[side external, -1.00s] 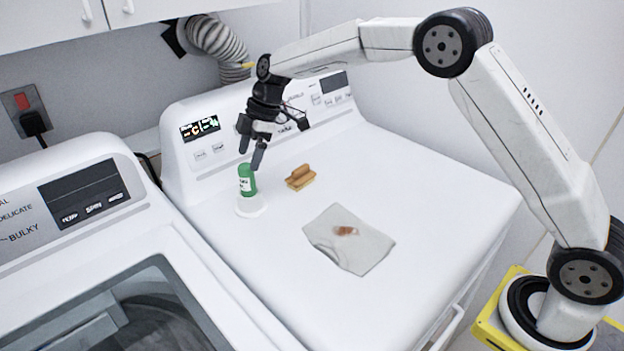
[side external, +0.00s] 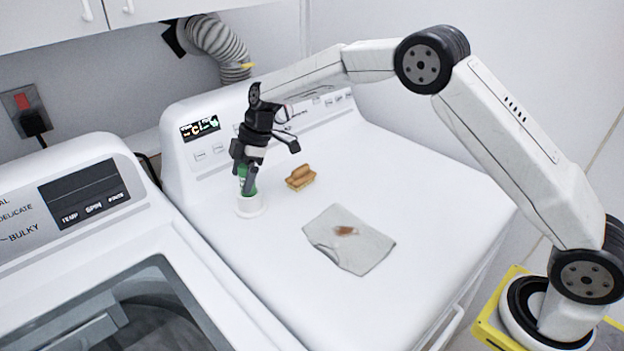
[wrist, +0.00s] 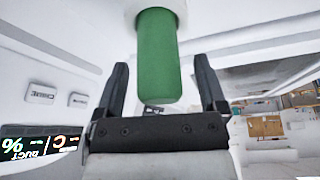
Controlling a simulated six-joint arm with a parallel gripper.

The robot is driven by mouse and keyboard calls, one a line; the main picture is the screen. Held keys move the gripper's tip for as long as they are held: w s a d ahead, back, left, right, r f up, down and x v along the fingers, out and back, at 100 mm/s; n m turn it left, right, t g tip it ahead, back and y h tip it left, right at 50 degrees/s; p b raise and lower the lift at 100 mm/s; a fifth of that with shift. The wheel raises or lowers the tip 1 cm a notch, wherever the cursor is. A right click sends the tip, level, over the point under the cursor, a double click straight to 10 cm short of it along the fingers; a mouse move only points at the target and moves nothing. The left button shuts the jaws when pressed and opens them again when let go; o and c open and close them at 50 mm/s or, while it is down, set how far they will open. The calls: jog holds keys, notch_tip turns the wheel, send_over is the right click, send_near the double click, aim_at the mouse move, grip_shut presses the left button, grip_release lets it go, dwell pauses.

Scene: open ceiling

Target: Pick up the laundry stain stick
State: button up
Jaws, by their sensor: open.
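The laundry stain stick (side external: 241,188) is a green cylinder standing upright in a round white holder (side external: 250,208) on top of the white machine. Its green body (wrist: 158,60) also fills the upper middle of the wrist view, between the finger lines. My gripper (side external: 247,187) points down over the stick, with its fingers around the upper part and hiding some of it. In the wrist view the two black fingers (wrist: 162,88) are spread, one on each side of the stick, with a gap on both sides. The stick's base is in the holder.
A wooden brush (side external: 300,178) lies just right of the stick on the white machine top (side external: 400,190). A grey cloth with a brown stain (side external: 350,250) lies nearer the front. The control panel (side external: 200,140) rises behind. A second machine (side external: 90,260) stands at left.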

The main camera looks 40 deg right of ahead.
dwell(0.3)
grip_shut()
jog(key=shift+r, duration=0.2)
notch_tip(320, 180, up, 10)
jog(key=shift+f, duration=0.15)
dwell(0.5)
dwell(0.4)
